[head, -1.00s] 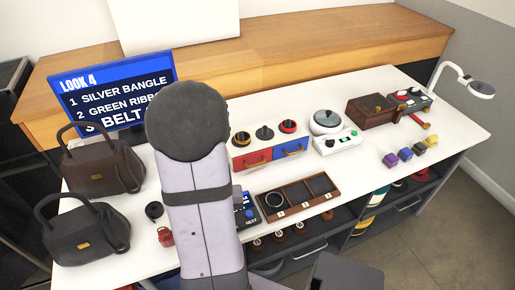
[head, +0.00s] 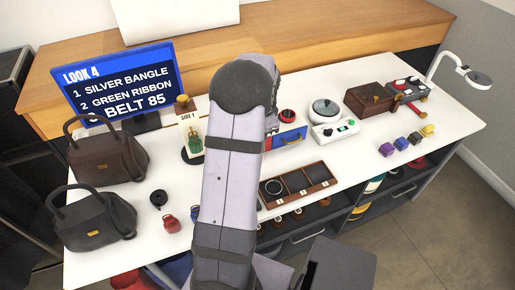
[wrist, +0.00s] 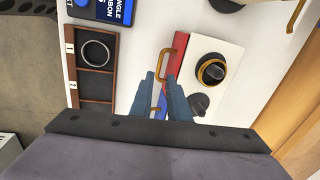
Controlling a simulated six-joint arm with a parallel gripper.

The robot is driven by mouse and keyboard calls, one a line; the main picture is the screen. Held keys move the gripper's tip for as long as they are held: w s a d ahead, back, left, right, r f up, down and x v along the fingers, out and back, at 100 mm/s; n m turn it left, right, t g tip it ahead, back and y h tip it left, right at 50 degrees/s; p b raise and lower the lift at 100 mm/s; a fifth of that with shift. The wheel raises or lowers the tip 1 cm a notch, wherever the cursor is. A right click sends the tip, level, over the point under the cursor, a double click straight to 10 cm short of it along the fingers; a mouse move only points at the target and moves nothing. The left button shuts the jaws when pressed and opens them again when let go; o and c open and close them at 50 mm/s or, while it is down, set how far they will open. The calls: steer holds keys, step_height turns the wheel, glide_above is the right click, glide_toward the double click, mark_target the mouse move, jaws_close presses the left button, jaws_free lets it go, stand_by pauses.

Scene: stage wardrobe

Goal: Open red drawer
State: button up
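The red drawer (wrist: 188,58) shows in the wrist view as a red front with a brass handle (wrist: 166,66), on a small white-topped cabinet (wrist: 216,50). It looks shut. My gripper (wrist: 164,88) has its two fingers apart with nothing seen between them. The fingertips are close to the handle, near its lower end in the picture; I cannot tell if they touch it. The blue drawer (head: 291,137) shows to the right of my arm there.
A three-slot tray (head: 299,184) with a silver bangle (wrist: 96,53) in slot 1 lies in front of the cabinet. A scale (head: 334,131) stands to the right. Two handbags (head: 107,158) are at the left.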

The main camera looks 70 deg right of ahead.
steer(key=shift+m, duration=0.3)
steer(key=shift+w+d+f+p, duration=0.15)
steer(key=shift+f+p, duration=0.1)
steer(key=shift+f, duration=0.95)
steer(key=shift+w+d+f+p, duration=0.15)
steer(key=shift+f+p, duration=0.1)
steer(key=shift+f, duration=1)
steer(key=shift+w+d+f+p, duration=0.15)
steer(key=shift+f+p, duration=0.1)
steer(key=shift+f, duration=0.95)
steer(key=shift+c, duration=0.2)
jaws_close()
